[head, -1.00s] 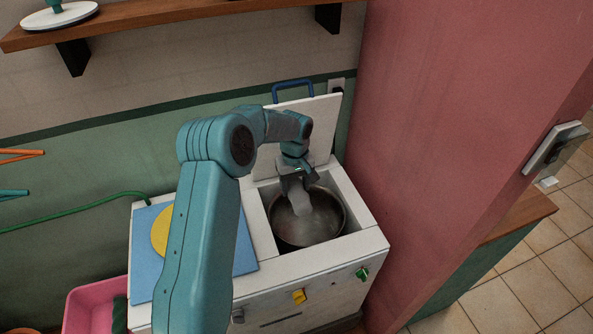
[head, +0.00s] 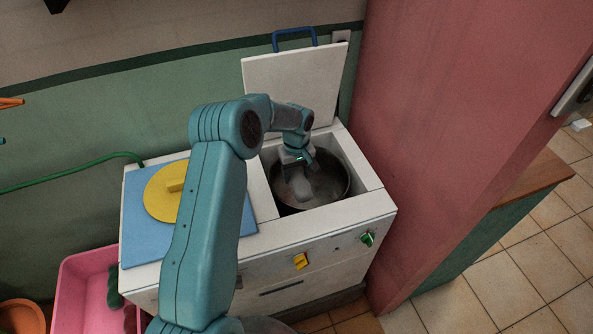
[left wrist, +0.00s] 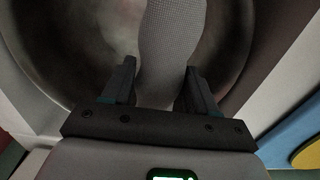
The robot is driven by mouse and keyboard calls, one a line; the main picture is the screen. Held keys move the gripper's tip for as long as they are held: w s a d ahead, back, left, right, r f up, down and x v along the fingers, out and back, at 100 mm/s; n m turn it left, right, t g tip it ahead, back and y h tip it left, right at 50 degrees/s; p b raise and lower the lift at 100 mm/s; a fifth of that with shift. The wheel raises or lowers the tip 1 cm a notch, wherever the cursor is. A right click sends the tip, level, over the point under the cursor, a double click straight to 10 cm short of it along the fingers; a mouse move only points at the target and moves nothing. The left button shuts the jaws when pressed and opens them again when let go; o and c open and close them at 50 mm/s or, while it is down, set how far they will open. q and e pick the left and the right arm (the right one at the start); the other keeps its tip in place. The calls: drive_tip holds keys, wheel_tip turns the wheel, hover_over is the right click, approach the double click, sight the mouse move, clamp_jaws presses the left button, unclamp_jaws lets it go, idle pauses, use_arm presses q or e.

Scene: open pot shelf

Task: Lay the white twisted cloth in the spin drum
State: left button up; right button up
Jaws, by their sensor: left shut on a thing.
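The white twisted cloth (head: 301,187) hangs from my left gripper (head: 297,167) inside the mouth of the round metal spin drum (head: 328,187). In the left wrist view the cloth (left wrist: 172,45) passes between the two dark fingers of my left gripper (left wrist: 160,92), which is shut on it. The drum's metal wall (left wrist: 75,45) surrounds the cloth in that view. I cannot tell whether the cloth's lower end touches the drum bottom. My right gripper is not in view.
The white machine's lid (head: 293,85) stands open behind the drum. A blue panel with a yellow round lid (head: 163,190) is at the left. A pink wall (head: 425,130) stands close on the right. A pink tub (head: 75,290) is at lower left.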

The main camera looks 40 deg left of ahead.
use_arm(q)
wheel_tip(320, 180, down, 17)
drive_tip(key=b, duration=1.3)
drive_tip(key=o, duration=1.3)
drive_tip(key=shift+c, duration=0.2)
drive_tip(key=shift+r, duration=0.1)
wheel_tip(320, 180, up, 16)
drive_tip(key=shift+r+p, duration=0.1)
drive_tip(key=shift+p, duration=0.7)
